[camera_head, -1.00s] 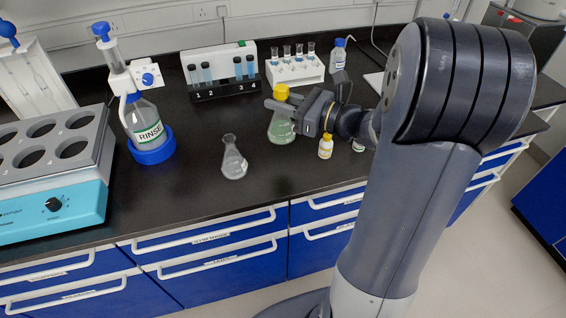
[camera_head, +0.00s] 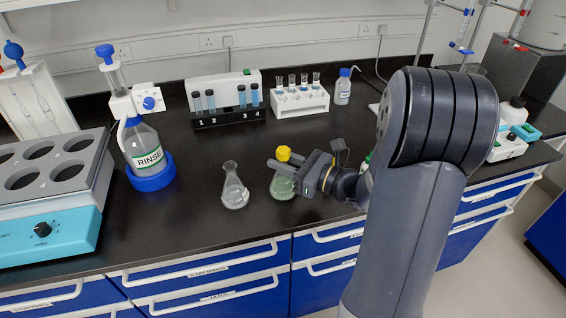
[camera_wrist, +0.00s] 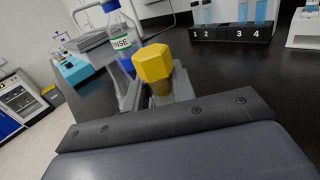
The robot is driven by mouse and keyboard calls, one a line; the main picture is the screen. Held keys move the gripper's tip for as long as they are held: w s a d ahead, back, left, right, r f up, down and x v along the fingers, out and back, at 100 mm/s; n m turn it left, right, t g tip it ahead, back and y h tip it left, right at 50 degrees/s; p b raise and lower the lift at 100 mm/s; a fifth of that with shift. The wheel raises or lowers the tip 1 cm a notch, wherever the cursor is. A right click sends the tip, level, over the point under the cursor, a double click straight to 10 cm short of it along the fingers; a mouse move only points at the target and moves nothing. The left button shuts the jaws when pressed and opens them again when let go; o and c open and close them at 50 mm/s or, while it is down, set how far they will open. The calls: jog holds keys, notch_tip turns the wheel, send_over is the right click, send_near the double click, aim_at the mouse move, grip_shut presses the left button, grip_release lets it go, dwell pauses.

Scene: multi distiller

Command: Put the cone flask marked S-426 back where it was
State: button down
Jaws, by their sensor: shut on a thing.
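A cone flask with a yellow cap and pale green liquid (camera_head: 282,187) is in my gripper (camera_head: 285,168), which is shut on its neck. The flask looks upright, near the bench's front edge. I cannot tell whether its base touches the bench. In the wrist view its yellow cap (camera_wrist: 153,63) stands between the fingers, and its body is mostly hidden. A second cone flask (camera_head: 235,190), uncapped with clear liquid, stands just left of it. No marking S-426 is readable on either flask.
The rinse bottle (camera_head: 147,152) in its blue holder and the grey-and-turquoise block heater (camera_head: 45,228) stand at left. A black numbered rack (camera_head: 228,121) and a white tube rack (camera_head: 300,103) stand behind. The bench (camera_head: 205,165) is bare between the rinse bottle and clear flask.

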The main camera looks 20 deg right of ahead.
jog(key=shift+f, duration=0.2)
jog(key=c, duration=1.2)
grip_release()
jog(key=shift+r, duration=0.15)
jog(key=shift+s+d+r, duration=0.1)
jog(key=v, duration=1.1)
jog(key=shift+s+d, duration=0.25)
jog(key=shift+s, duration=0.05)
